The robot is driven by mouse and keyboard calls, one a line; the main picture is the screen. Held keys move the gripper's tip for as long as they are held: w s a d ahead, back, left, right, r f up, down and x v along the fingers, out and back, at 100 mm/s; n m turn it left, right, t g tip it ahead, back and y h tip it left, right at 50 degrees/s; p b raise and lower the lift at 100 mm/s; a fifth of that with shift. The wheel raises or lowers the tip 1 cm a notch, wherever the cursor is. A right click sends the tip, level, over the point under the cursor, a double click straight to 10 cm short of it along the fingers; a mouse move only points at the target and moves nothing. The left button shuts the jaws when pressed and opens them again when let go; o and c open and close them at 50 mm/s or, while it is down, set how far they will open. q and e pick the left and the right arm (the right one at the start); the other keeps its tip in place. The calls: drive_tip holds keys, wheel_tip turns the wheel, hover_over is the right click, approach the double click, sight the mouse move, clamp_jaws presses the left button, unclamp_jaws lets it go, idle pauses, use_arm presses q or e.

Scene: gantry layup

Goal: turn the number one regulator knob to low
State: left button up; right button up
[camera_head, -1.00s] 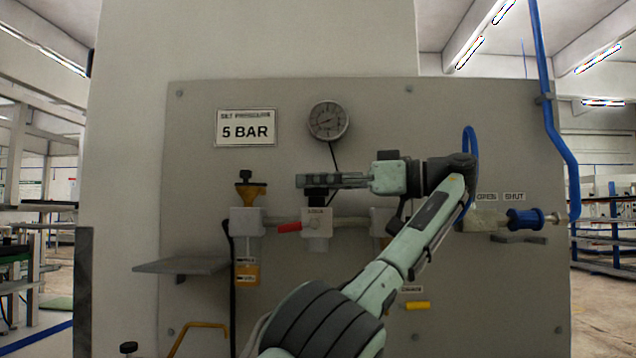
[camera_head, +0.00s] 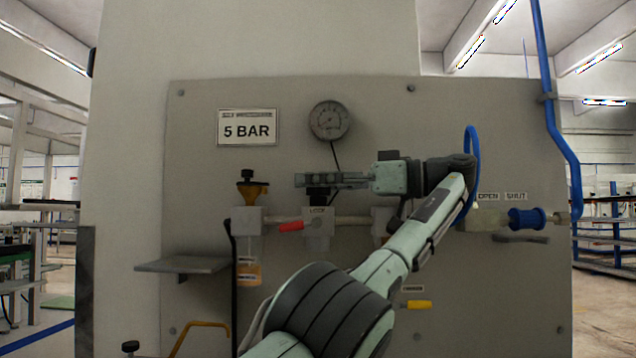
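A grey panel (camera_head: 480,130) carries a row of air fittings. At its left is a fitting with a black knob (camera_head: 249,189) over a yellow collar. Right of it a black-topped block (camera_head: 317,242) bears a red lever (camera_head: 291,226). Another fitting (camera_head: 379,220) is mostly hidden behind my arm. I cannot read a number on any knob, so I cannot tell which is number one.
A pressure gauge (camera_head: 329,121) and a 5 BAR sign (camera_head: 247,127) are above the fittings. A blue valve handle (camera_head: 527,218) sits at right under OPEN and SHUT labels. A small shelf (camera_head: 182,265) juts out at lower left. A blue hose loops beside my wrist.

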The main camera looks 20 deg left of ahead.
use_arm(q)
drive_tip(key=shift+d, duration=0.1)
use_arm(e)
drive_tip(key=shift+w+d, duration=0.1)
drive_tip(key=shift+d, duration=0.1)
use_arm(q)
drive_tip(key=shift+m+t, duration=0.4)
drive_tip(key=shift+t, duration=0.3)
drive_tip(key=shift+t, duration=0.3)
